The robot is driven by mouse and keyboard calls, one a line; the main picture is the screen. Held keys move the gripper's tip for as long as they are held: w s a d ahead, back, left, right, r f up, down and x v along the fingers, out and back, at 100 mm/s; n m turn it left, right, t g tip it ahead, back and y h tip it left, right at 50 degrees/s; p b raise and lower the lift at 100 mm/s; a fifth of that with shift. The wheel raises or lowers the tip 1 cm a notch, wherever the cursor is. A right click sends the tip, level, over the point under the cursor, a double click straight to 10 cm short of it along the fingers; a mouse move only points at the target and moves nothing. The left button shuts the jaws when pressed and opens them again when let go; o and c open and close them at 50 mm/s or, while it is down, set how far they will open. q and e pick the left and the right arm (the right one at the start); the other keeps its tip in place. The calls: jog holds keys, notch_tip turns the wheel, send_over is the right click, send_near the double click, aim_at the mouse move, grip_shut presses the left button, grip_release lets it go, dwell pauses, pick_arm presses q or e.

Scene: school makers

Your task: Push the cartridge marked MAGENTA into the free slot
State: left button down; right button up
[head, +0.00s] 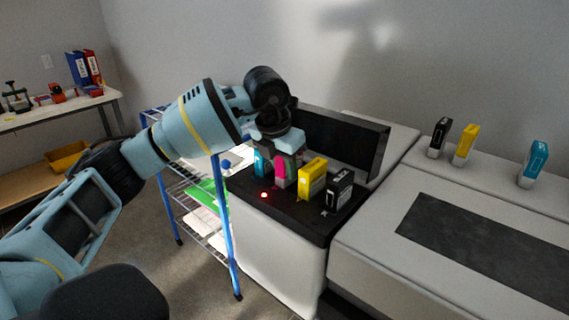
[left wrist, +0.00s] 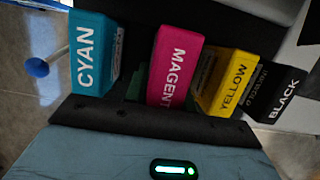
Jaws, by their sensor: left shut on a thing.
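The magenta cartridge (head: 280,173) stands upright over the printer's black slot deck (head: 247,188), between the cyan cartridge (head: 260,161) and the yellow cartridge (head: 312,180). The black cartridge (head: 338,189) is at the right end of the row. My left gripper (head: 284,152) is above the magenta cartridge and shut on it, hiding its upper part. In the left wrist view the magenta cartridge (left wrist: 175,65) shows its label, between cyan (left wrist: 92,55) and yellow (left wrist: 232,82). I cannot tell how deep it sits in the slot. My right gripper is not in view.
A red light (head: 264,195) glows on the deck. The raised dark lid (head: 340,140) stands behind the row. Spare black (head: 438,138), yellow (head: 465,145) and cyan (head: 533,164) cartridges stand on the white top at right. A blue-framed wire rack (head: 227,232) is at left.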

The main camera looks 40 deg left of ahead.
pick_arm(q)
jog(key=c, duration=1.1)
grip_release()
jog(key=shift+v, duration=3.9)
